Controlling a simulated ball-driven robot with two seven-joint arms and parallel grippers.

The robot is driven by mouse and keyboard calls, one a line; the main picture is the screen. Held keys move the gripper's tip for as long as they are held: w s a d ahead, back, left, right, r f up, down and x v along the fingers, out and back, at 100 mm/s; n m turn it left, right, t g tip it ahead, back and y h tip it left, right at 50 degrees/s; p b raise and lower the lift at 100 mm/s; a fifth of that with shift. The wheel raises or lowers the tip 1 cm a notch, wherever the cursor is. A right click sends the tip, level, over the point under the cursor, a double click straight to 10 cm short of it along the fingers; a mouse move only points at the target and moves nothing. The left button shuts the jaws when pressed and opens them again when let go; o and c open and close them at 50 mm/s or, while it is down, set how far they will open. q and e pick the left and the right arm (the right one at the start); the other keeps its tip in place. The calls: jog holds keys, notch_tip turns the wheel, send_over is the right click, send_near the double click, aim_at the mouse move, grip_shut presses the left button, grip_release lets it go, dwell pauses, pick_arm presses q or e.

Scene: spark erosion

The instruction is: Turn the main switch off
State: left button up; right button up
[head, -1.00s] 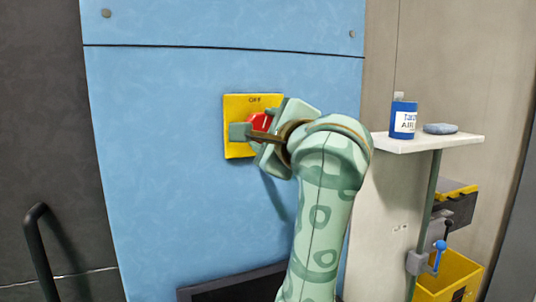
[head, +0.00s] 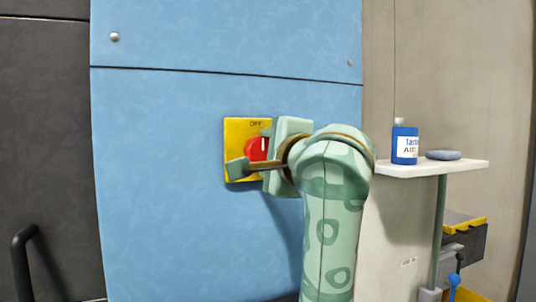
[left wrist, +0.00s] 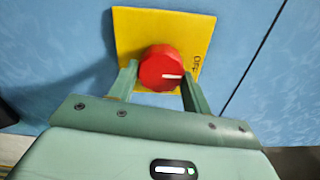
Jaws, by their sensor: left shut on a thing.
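The main switch is a red knob (head: 256,149) on a yellow plate (head: 235,133) fixed to the blue panel, with OFF printed at the plate's top. The knob's white mark stands upright towards OFF in the head view. My left gripper (head: 252,151) is shut on the knob, with a finger at its lower left and one at its upper right. The left wrist view shows the red knob (left wrist: 161,68) between the fingers and its mark pointing right, towards the OFF print on the yellow plate (left wrist: 133,28). My right gripper is not in view.
A white shelf (head: 465,166) at the right holds a blue labelled can (head: 405,146) and a grey-blue flat object (head: 443,155). Below it are a grey and yellow box, a blue-knobbed lever and part of a yellow bin (head: 468,295). A black handle (head: 22,262) is at lower left.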

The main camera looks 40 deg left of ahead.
pick_arm(q)
jog(key=o, duration=1)
jog(key=shift+c, duration=0.2)
jog(key=v, duration=1.6)
jog(key=shift+b, duration=0.35)
jog(key=shift+s+d, duration=0.1)
jog(key=shift+d, duration=0.05)
